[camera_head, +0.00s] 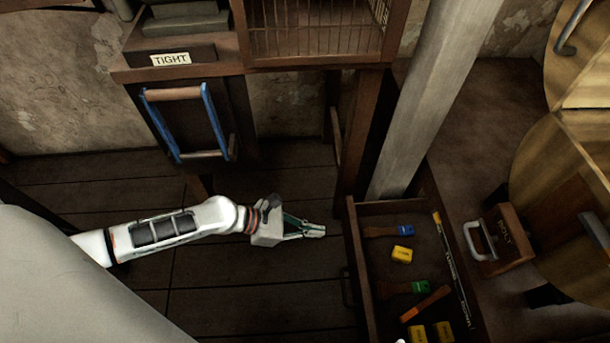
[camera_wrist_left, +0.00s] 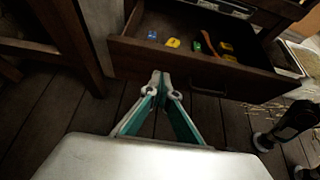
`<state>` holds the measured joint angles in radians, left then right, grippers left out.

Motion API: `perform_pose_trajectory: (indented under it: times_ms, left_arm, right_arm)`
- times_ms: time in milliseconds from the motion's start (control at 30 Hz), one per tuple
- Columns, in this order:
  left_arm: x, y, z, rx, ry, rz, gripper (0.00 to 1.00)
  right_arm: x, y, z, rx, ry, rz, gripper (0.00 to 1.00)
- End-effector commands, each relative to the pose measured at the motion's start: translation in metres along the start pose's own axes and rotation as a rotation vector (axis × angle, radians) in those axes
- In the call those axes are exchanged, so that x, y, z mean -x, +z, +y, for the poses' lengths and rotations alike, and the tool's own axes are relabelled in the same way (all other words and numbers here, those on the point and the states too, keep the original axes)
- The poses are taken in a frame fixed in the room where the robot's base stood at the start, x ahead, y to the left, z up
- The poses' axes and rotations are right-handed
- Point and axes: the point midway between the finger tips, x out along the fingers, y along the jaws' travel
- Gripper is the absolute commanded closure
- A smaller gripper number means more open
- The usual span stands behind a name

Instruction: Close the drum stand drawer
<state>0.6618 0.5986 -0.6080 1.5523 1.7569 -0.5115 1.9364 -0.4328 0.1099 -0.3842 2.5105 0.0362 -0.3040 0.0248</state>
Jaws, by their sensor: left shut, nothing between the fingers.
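The drum stand drawer (camera_head: 357,262) is pulled open at the lower right of the head view, its front panel facing left. In the left wrist view the drawer front (camera_wrist_left: 190,62) spans the upper middle, with a dark handle (camera_wrist_left: 208,90) on it. My left gripper (camera_head: 318,231) is shut and empty, a little left of the drawer front. In the left wrist view its fingertips (camera_wrist_left: 160,78) point at the drawer front, left of the handle. I cannot tell whether they touch it.
The drawer holds yellow blocks (camera_head: 402,254) and brushes with blue (camera_head: 405,231) and green (camera_head: 420,287) parts. A grey post (camera_head: 430,100) rises behind it. A wooden box marked MOLY (camera_head: 502,237) stands to the right. Dark floorboards lie clear around my left gripper.

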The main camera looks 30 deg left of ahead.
Motion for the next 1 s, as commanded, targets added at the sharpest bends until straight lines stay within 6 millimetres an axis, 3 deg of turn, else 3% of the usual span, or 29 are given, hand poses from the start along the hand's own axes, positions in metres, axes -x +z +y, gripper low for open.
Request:
perform_pose_trajectory:
  times_ms: [200, 400, 1000]
  left_arm:
    - [-0.043, -0.002, -0.003, 0.004, -0.003, 0.002, 1.0]
    - [-0.063, 0.015, 0.0, -0.001, 0.0, -0.001, 1.0]
    - [-0.073, 0.021, 0.0, -0.001, 0.0, 0.0, 1.0]
  right_arm:
    - [-0.002, 0.009, -0.012, -0.104, -0.017, 0.004, 0.71]
    - [-0.002, 0.007, -0.012, -0.101, -0.017, 0.007, 0.71]
    - [-0.002, 0.006, -0.013, -0.105, -0.019, 0.01, 0.71]
